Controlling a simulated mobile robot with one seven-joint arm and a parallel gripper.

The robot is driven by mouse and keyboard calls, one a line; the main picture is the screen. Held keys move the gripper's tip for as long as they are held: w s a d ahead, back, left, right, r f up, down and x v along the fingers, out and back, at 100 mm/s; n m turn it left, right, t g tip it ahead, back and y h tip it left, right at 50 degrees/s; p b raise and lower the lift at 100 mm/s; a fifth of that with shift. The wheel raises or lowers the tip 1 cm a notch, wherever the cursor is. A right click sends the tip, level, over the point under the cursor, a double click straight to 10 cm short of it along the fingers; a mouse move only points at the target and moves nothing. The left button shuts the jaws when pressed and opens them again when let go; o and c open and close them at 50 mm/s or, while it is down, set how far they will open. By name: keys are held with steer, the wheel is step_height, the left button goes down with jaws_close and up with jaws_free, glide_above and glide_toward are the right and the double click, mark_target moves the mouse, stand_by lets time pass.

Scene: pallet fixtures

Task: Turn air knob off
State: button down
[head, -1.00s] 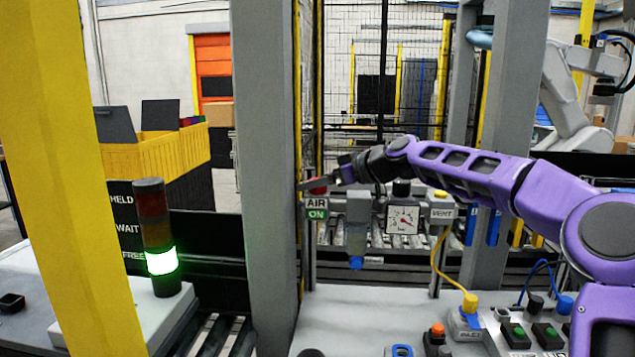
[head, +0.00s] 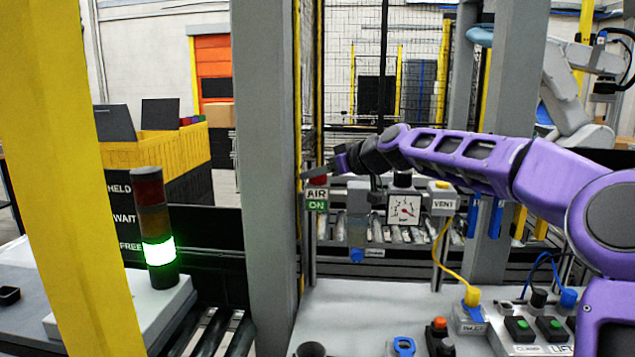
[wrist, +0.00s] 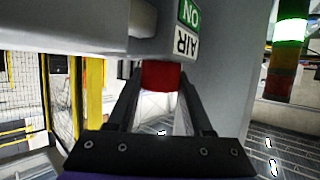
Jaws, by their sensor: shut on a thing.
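The air knob is red and sits just above a label reading AIR (head: 317,193) with a green ON field. In the wrist view the red knob (wrist: 160,75) is between the two fingers of my gripper (wrist: 160,88), against the grey fixture. The label also shows there, upside down (wrist: 188,28). In the head view my gripper (head: 317,174) is at the knob and partly covers it, beside the grey post. The gripper is shut on the knob. The knob's exact turn angle cannot be told.
A pressure gauge (head: 403,210) and a VENT block (head: 443,200) are right of the knob. A thick grey post (head: 268,150) stands close on the left. A stack light (head: 155,230) glows green at FREE. A panel with plugs and buttons (head: 540,335) is at lower right.

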steer(key=shift+m+t+h+b, duration=0.55)
steer(key=shift+m+t+h, duration=0.05)
steer(key=shift+m+t, duration=0.1)
steer(key=shift+r+m+t+h+p, duration=0.15)
steer(key=shift+m+t+h+p, duration=0.2)
steer(key=shift+m+t+h, duration=0.5)
steer(key=shift+m+h+p, duration=0.35)
steer(key=shift+m+h, duration=0.1)
steer(key=shift+m+t+h+p, duration=0.35)
steer(key=shift+m+h+p, duration=0.35)
steer(key=shift+p, duration=0.35)
steer(key=shift+c, duration=1.5)
jaws_free()
